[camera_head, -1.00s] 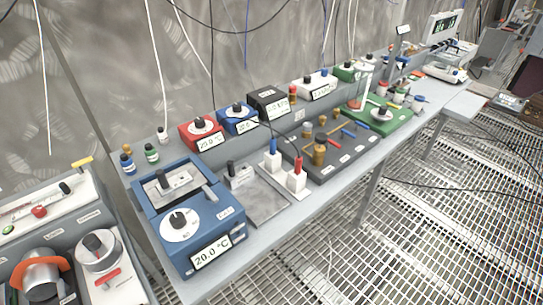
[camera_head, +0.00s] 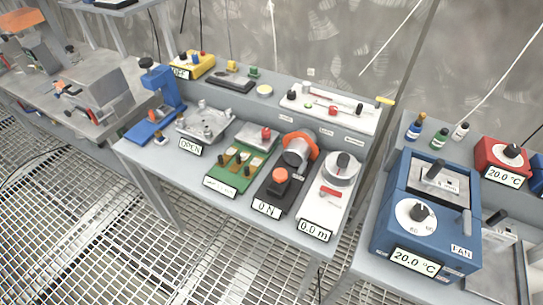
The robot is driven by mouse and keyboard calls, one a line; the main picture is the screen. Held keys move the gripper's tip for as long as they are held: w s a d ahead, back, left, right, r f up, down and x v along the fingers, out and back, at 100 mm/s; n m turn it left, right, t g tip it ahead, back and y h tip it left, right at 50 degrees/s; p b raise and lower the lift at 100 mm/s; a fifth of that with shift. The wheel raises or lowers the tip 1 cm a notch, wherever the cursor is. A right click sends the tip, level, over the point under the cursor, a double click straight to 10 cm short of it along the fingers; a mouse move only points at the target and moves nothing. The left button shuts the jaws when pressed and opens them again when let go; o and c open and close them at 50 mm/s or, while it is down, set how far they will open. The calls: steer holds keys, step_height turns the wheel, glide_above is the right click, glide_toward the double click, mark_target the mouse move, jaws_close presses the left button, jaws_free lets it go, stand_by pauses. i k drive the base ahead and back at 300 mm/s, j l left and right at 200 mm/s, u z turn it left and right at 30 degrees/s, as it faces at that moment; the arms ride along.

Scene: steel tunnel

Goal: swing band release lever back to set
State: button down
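A workbench in the middle of the view holds several small devices. A black unit (camera_head: 268,196) with a "0 N" display carries an orange round knob (camera_head: 281,177). Behind the knob, an orange band (camera_head: 300,143) wraps around a grey cylinder (camera_head: 296,156). Right of it, a white unit (camera_head: 323,207) with a "0.0 m" display has a grey dial (camera_head: 341,167) and a small red lever-like handle (camera_head: 331,192). I cannot tell which part is the band release lever, since the labels are too small to read. My gripper is not in view.
A green board (camera_head: 236,170) and a metal plate device (camera_head: 207,124) marked "OPEN" stand to the left. A blue "20.0 °C" box (camera_head: 430,218) sits on the right-hand bench. A narrow gap separates the benches; open grated floor (camera_head: 215,255) lies in front.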

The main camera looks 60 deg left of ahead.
mark_target(301, 171)
steer(key=u, duration=1.4)
